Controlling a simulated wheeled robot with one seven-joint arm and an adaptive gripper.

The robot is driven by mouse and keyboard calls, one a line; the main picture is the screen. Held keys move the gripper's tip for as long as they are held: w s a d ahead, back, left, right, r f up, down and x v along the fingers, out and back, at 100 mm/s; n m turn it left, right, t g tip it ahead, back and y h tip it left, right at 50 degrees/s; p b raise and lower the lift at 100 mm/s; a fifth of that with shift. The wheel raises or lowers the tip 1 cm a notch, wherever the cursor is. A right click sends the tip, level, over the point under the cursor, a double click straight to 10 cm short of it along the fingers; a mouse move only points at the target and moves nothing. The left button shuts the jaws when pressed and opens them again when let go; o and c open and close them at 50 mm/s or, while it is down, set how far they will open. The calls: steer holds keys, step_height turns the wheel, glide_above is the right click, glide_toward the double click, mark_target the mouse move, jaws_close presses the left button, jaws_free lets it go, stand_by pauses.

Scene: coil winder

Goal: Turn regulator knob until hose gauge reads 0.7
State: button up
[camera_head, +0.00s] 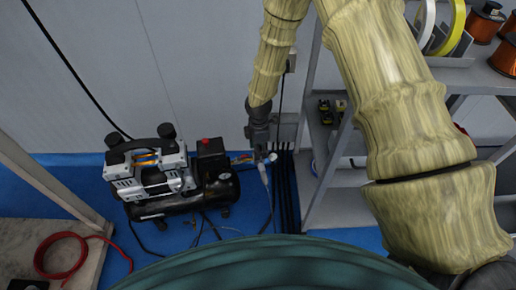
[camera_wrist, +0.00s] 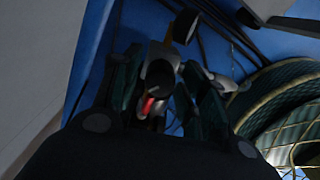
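In the wrist view a dark round knob (camera_wrist: 160,78) sits between the two fingers of my gripper (camera_wrist: 163,88). The fingers are apart, one on each side of it. I cannot tell whether they touch it. A small red part (camera_wrist: 148,105) shows just below the knob. A dark round piece (camera_wrist: 185,25), possibly a gauge, is above, and no dial or reading is visible. In the head view my gripper (camera_head: 260,148) points down beside the hose fittings right of the compressor (camera_head: 170,180). The knob is hidden there.
A grey shelf (camera_head: 325,200) stands close on the right. A pale bench (camera_head: 45,240) with a coiled red hose (camera_head: 62,256) is at left. Dark cables (camera_head: 285,190) run down the wall behind my gripper. Blue floor (camera_head: 160,270) lies in front of the compressor.

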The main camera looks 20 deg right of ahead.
steer(key=c, duration=0.7)
